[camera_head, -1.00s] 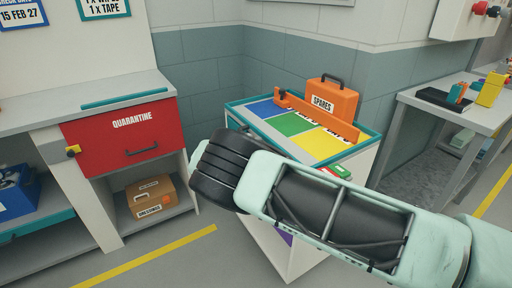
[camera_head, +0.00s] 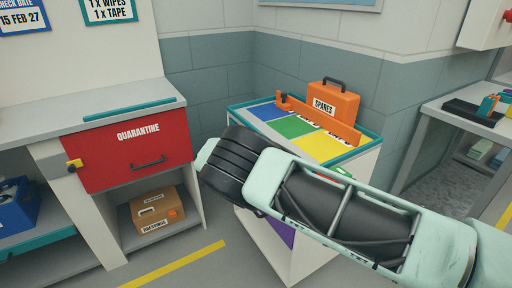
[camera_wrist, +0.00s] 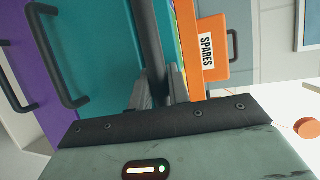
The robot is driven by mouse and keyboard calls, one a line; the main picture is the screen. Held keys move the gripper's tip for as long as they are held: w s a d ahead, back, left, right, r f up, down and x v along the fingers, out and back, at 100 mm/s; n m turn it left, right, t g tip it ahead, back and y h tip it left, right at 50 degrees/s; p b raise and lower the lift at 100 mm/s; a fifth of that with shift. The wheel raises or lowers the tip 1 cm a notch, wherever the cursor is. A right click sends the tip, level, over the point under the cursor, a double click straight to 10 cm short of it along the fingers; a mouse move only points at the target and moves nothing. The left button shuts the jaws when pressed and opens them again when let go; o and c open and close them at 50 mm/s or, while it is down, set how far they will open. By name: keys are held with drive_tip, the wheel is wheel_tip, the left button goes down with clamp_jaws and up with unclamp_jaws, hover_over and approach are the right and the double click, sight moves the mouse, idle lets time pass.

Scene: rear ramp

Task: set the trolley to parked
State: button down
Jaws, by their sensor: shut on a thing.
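The trolley (camera_head: 372,140) is a white cabinet with a teal-rimmed top of blue, green and yellow panels. It stands near the wall corner in the head view. In the wrist view its teal front (camera_wrist: 110,50) and a purple drawer (camera_wrist: 22,60) with black handles show close by. My gripper (camera_wrist: 162,82) is shut on a dark bar (camera_wrist: 148,35) in front of the teal face, which looks like the trolley's handle. In the head view my arm hides the gripper and much of the trolley's front. No parked marking or brake is visible.
An orange SPARES case (camera_head: 334,104) and an orange rail stand on the trolley top. Left is a bench with a red QUARANTINE drawer (camera_head: 138,150) and a cardboard box (camera_head: 155,213) below. A grey table (camera_head: 455,118) stands right. A yellow floor line (camera_head: 175,265) crosses clear floor.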

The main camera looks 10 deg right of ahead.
drive_tip(key=shift+w+a+r, duration=0.15)
drive_tip(key=shift+w+a, duration=0.05)
drive_tip(key=c, duration=1.3)
unclamp_jaws()
drive_tip(key=shift+w, duration=0.1)
drive_tip(key=shift+s+a, duration=0.1)
drive_tip(key=shift+s, duration=0.1)
drive_tip(key=b+v, duration=0.1)
drive_tip(key=v, duration=1.6)
